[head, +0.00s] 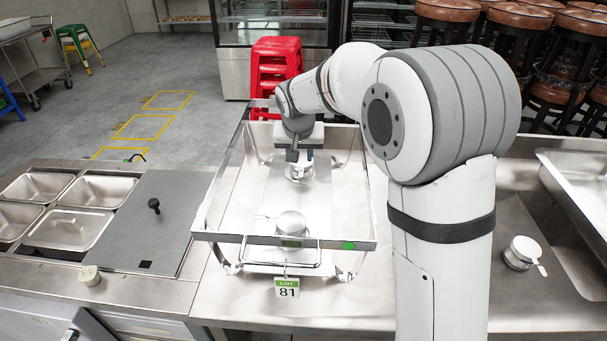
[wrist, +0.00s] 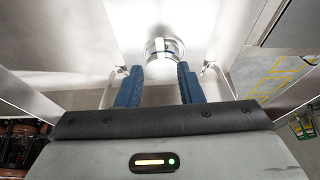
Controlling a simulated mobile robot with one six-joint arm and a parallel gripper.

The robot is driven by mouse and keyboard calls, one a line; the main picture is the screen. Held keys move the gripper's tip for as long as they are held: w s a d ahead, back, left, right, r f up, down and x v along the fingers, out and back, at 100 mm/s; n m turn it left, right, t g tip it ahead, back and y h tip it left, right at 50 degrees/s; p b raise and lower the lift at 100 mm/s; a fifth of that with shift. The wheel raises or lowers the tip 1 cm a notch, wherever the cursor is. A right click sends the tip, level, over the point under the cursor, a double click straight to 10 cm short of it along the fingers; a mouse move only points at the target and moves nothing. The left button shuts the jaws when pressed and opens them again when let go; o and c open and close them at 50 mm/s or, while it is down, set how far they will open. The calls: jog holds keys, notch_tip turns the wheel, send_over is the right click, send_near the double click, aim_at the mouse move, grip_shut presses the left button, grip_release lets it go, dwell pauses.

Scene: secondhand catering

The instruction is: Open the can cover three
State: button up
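A small round metal can (head: 299,174) stands toward the back inside a wire-framed metal tray, right below my gripper (head: 300,157). In the wrist view this can (wrist: 164,47) lies just beyond my two blue fingertips (wrist: 160,72), roughly centred between them. The fingers are apart with nothing between them. A second can (head: 291,224) with a flat lid stands near the tray's front. A third can (head: 522,252), with a pale tab sticking out to the right, stands on the counter at the right. I cannot read any numbers on the cans.
The tray's raised metal frame (head: 212,236) surrounds two cans, with a "LOT 81" tag (head: 287,288) hanging in front. A grey board (head: 165,225) with a black knob and steel pans (head: 65,232) are at left. A sink (head: 583,180) is at right; red stools (head: 272,75) stand behind.

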aim_at(301, 174)
jog(key=p+x, duration=0.1)
jog(key=x, duration=0.7)
jog(key=shift+f, duration=0.15)
jog(key=shift+c, duration=0.3)
grip_shut()
